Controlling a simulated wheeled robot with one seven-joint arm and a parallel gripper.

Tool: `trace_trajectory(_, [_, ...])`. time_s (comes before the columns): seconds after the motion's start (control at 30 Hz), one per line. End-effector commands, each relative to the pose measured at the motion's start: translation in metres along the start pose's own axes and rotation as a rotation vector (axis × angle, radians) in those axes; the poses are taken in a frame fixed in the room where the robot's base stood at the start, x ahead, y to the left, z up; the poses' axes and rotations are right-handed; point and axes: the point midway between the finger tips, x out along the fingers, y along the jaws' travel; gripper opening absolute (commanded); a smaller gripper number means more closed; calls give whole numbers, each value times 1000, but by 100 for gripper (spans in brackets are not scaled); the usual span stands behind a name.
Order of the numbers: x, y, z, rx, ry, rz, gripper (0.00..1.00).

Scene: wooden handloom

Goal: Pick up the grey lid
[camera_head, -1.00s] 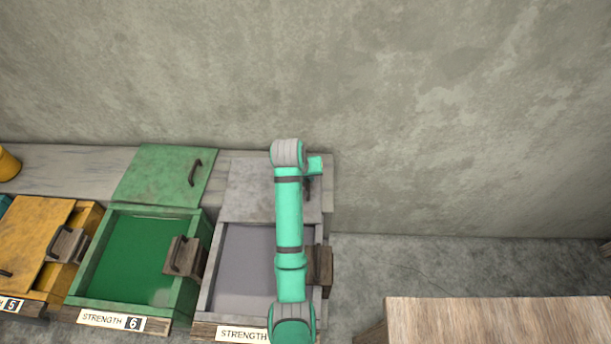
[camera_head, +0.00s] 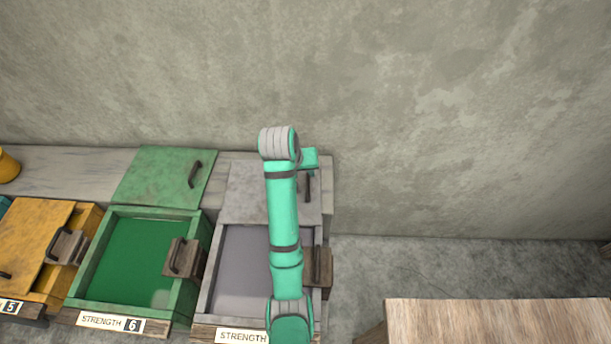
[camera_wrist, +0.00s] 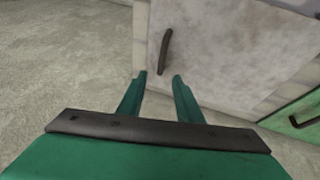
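The grey lid (camera_head: 244,190) lies flat behind the open grey box, partly covered by my arm in the head view. Its dark handle (camera_head: 308,187) is near its right side. In the wrist view the grey lid (camera_wrist: 225,50) fills the upper middle, with its handle (camera_wrist: 165,52) just beyond the fingertips. My gripper (camera_wrist: 161,77) is open and empty, its two fingers apart. It is apart from the handle in the picture; the exact gap cannot be told. In the head view the fingers are hidden behind my arm.
The grey box (camera_head: 207,290) stands open in front of the lid. The green box (camera_head: 190,290) and green lid (camera_head: 150,178) are to its left, the yellow box (camera_head: 85,217) further left. A wooden table (camera_head: 490,325) is at the lower right. A wall rises behind.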

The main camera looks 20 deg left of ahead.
Motion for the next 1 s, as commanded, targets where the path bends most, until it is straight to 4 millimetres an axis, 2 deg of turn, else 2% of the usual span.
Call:
trace_trajectory(0.4, [-19, 0, 0, 0, -1, -1, 32])
trace_trajectory(1.0, [-24, -2, -3, -21, 4, -6, 33])
